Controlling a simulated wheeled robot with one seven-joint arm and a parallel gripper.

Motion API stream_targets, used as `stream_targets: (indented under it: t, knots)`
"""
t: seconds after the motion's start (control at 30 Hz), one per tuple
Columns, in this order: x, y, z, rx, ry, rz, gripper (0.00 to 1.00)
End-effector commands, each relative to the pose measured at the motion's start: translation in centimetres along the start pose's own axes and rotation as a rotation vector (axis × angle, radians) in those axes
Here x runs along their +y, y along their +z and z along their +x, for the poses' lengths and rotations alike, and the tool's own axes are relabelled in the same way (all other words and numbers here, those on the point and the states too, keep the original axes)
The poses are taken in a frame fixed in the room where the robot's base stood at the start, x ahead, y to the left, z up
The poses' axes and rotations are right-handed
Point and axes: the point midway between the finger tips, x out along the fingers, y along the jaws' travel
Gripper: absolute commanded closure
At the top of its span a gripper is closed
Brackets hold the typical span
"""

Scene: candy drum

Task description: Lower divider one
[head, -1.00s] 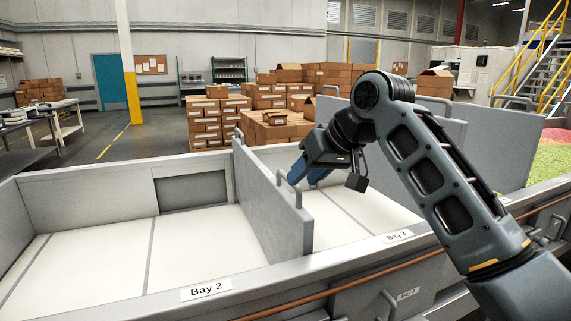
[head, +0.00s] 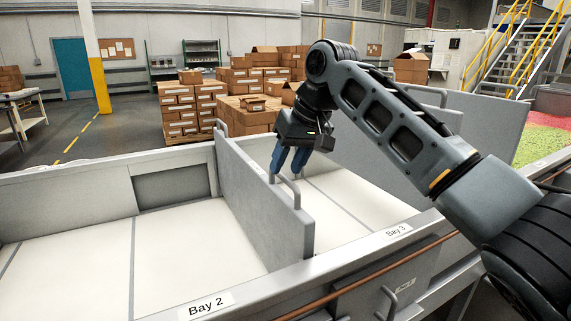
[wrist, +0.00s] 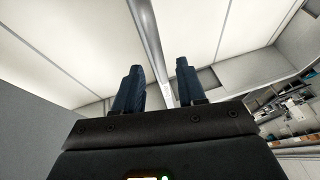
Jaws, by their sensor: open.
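A grey upright divider panel (head: 255,200) stands between Bay 2 and Bay 3 in the head view. It has a near bar handle (head: 297,194) and a far one on its top edge. No number shows on it. My gripper (head: 288,174) has its blue fingers pointing down, close to the near handle. In the head view they overlap the handle's far end, and I cannot tell whether they touch it. In the wrist view the fingers (wrist: 158,70) are apart, with a narrow grey strip passing between them, likely the panel's top edge.
The Bay 2 floor (head: 75,265) and Bay 3 floor (head: 345,208) are white and empty. Another grey divider (head: 495,125) stands to the right, with red and green candy (head: 545,135) beyond it. A front rail (head: 265,287) runs along the bays.

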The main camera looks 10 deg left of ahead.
Motion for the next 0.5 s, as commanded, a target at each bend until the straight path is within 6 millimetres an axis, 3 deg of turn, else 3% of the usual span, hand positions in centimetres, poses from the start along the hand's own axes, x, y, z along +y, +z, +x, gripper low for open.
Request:
stream_targets:
  t: [0.2, 0.43, 0.5]
  knots:
    - [0.0, 0.0, 1.4, 0.0, 0.0, 0.0, 0.6]
    - [0.0, 0.0, 1.5, 0.001, 0.0, 0.0, 0.6]
    - [0.0, 0.0, 1.5, 0.001, 0.0, 0.0, 0.65]
